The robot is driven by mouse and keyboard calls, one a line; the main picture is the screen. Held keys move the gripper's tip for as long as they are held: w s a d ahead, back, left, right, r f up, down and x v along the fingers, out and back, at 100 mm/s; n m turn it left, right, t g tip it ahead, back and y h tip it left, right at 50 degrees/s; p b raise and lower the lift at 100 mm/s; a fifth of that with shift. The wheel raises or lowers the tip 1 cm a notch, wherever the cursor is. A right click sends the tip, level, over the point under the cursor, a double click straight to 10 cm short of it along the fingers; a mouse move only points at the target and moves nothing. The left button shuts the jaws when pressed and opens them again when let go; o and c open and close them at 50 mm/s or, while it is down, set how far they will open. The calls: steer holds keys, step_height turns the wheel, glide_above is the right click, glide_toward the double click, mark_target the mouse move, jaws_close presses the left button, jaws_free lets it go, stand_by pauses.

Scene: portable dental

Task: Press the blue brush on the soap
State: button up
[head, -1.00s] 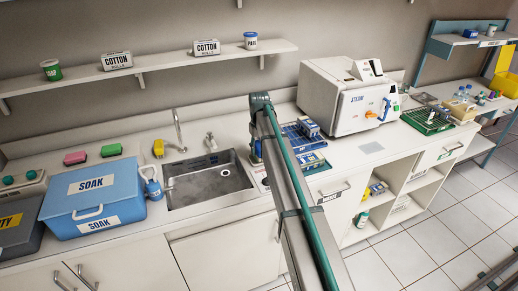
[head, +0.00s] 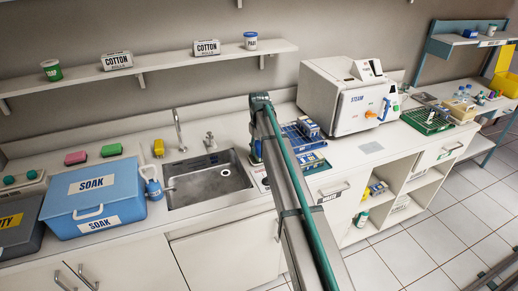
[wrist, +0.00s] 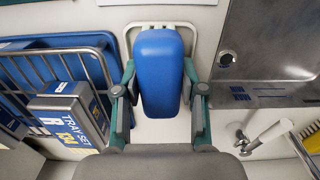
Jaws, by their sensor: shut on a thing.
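The blue brush (wrist: 158,62) is held upright-looking between the two fingers of my gripper (wrist: 159,95) in the wrist view. Its near end is between the fingers and its far end reaches over a white-rimmed shape (wrist: 129,35) on the counter. I cannot tell whether this shape is the soap or its dish, or whether the brush touches it. The soap is not clearly seen. In the head view my arm covers most of this spot beside the sink's right edge.
The metal sink (wrist: 262,45) lies right of the brush in the wrist view, with a tap (wrist: 268,133) near it. A blue wire rack (wrist: 85,42) with a tray-set box (wrist: 75,112) stands close on the left. The white steam box (head: 345,97) stands behind the rack.

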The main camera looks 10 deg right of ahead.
mark_target(259, 145)
steer(key=shift+r+p, duration=1.9)
steer(key=shift+r, duration=1.6)
steer(key=s+f+m+b, duration=0.1)
steer(key=s+f+b, duration=0.1)
steer(key=s, duration=1)
steer(key=s+f+m+b, duration=0.1)
steer(key=s+f, duration=0.3)
steer(key=s, duration=0.9)
steer(key=shift+s+f+m+b, duration=0.15)
steer(key=shift+s+m+b, duration=0.15)
steer(key=shift+b, duration=0.15)
